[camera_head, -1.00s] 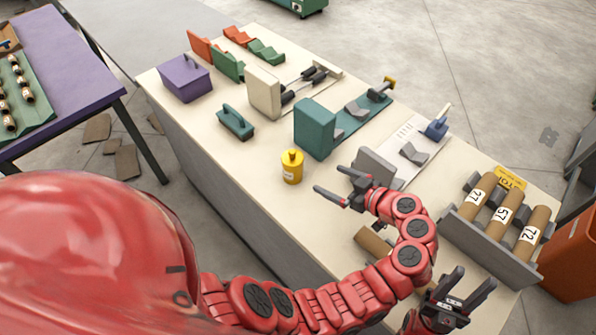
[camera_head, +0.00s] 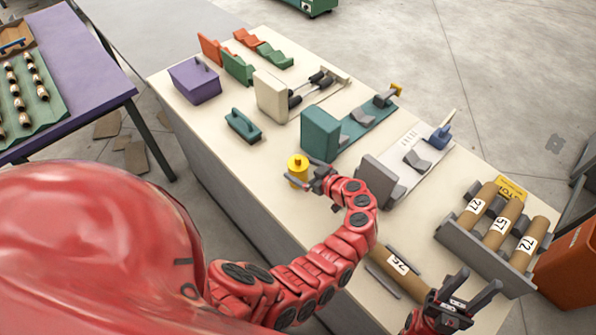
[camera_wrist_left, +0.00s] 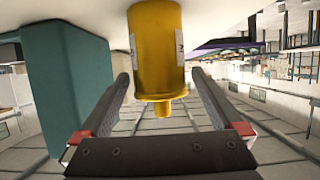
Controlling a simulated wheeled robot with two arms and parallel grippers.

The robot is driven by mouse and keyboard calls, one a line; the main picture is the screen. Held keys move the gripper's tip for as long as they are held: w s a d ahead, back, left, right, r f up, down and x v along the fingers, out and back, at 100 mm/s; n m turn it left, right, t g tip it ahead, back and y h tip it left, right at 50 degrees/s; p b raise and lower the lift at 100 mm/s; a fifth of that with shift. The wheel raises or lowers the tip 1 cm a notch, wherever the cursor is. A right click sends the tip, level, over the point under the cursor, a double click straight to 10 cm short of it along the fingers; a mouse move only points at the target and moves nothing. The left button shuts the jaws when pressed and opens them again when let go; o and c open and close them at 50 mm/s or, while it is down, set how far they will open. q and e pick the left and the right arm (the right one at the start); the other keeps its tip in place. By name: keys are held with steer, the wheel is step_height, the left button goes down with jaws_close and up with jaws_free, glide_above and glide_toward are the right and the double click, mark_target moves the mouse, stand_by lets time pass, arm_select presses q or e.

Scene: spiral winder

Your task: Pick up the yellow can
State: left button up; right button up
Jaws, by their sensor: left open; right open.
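The yellow can (camera_head: 297,165) stands upright on the cream workbench (camera_head: 250,190), near its left edge. My left gripper (camera_head: 307,172) is open at the can, with a finger on either side of it in the head view. In the left wrist view the can (camera_wrist_left: 157,45) appears upside down between the two spread fingers of the left gripper (camera_wrist_left: 165,90). I cannot tell whether either finger touches it. My right gripper (camera_head: 470,290) is open and empty at the bench's near right, beside a brown tube marked 76 (camera_head: 398,274).
A teal block (camera_head: 320,132) stands close behind the can, and it also shows in the left wrist view (camera_wrist_left: 70,75). A grey rack (camera_head: 480,253) holds brown numbered tubes at right.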

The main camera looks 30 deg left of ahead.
arm_select(q)
steer(key=shift+x, duration=1.1)
steer(key=shift+c, duration=0.3)
steer(key=c, duration=1.4)
